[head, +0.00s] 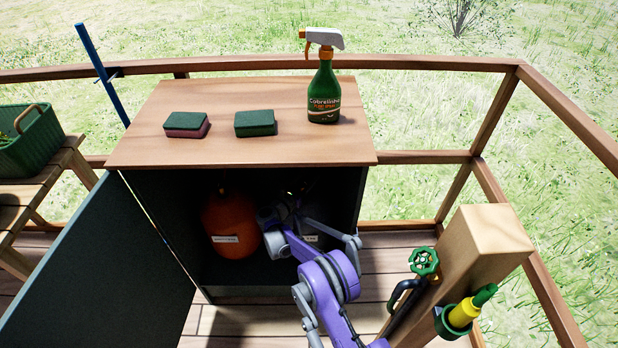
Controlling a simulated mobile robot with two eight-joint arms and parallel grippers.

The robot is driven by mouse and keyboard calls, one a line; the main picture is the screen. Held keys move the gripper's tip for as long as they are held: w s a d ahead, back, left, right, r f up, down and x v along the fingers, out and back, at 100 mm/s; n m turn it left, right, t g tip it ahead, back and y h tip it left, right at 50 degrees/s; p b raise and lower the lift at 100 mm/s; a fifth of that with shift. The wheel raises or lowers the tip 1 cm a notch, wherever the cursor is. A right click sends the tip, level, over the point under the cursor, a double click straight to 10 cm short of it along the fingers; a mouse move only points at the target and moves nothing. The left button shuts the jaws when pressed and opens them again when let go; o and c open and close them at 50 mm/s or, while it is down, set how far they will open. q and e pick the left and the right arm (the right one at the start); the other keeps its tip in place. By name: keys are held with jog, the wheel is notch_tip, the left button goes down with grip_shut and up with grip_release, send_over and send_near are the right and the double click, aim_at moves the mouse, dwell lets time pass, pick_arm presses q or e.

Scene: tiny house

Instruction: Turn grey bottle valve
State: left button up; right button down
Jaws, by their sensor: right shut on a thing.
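The cabinet (240,150) has its dark door open on the left. Inside it, an orange bottle (229,228) with a white label stands on the left. The grey bottle (311,238) stands to its right in shadow, mostly hidden behind my purple right arm; part of a pale label shows. My right gripper (288,205) reaches into the cabinet at the top of the grey bottle and is shut on what appears to be its valve. The valve and fingertips are dark and largely hidden. My left gripper is not in view.
Two sponges (186,124) (255,123) and a green spray bottle (324,95) stand on the cabinet top. The open door (100,265) blocks the left. A wooden post (480,245) with a green tap wheel (424,261) stands at the right.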

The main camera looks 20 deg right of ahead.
jog(key=n+t+y, duration=0.2)
jog(key=y, duration=0.1)
jog(key=n+t+y, duration=0.2)
jog(key=shift+w+a, duration=0.3)
jog(key=shift+a, duration=0.05)
jog(key=shift+w+a+r+n+t+y+p, duration=0.1)
jog(key=shift+a+n+t+y+p, duration=0.1)
jog(key=shift+n+t+y+p, duration=0.6)
jog(key=y, duration=0.1)
jog(key=n+y, duration=0.1)
jog(key=shift+w+a+n+y+p, duration=0.1)
jog(key=shift+a+n+y+p, duration=0.1)
jog(key=shift+n+y+p, duration=0.15)
jog(key=shift+a+n+t+y+p, duration=0.25)
jog(key=shift+n+t+y+p, duration=0.45)
jog(key=shift+y+p, duration=0.9)
jog(key=shift+c, duration=1.7)
grip_release()
